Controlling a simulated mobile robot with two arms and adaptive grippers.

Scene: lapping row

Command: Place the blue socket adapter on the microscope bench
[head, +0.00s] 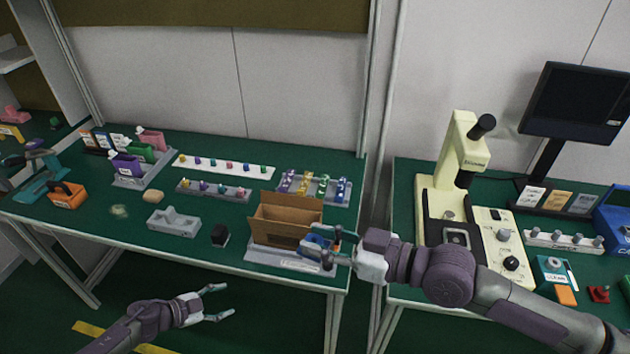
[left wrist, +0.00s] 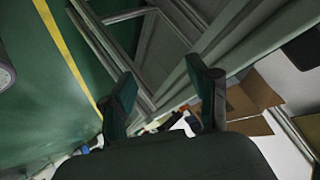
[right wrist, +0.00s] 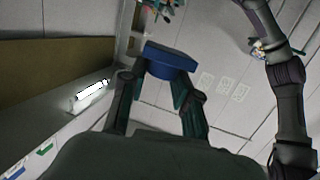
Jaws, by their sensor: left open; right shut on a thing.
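The microscope bench (head: 405,185) is the green-topped table on the right, carrying a cream microscope (head: 458,150). My left gripper (head: 215,303) is open and empty, low in front of the left bench. Its two fingers (left wrist: 163,100) stand apart in the left wrist view.
The cardboard box (head: 275,228) stands on a grey tray (head: 262,256) at the left bench's right end. A gap separates the benches. The microscope bench also holds a monitor (head: 575,105), a knob strip (head: 563,241), a teal box (head: 552,271) and a blue carrier (head: 615,222).

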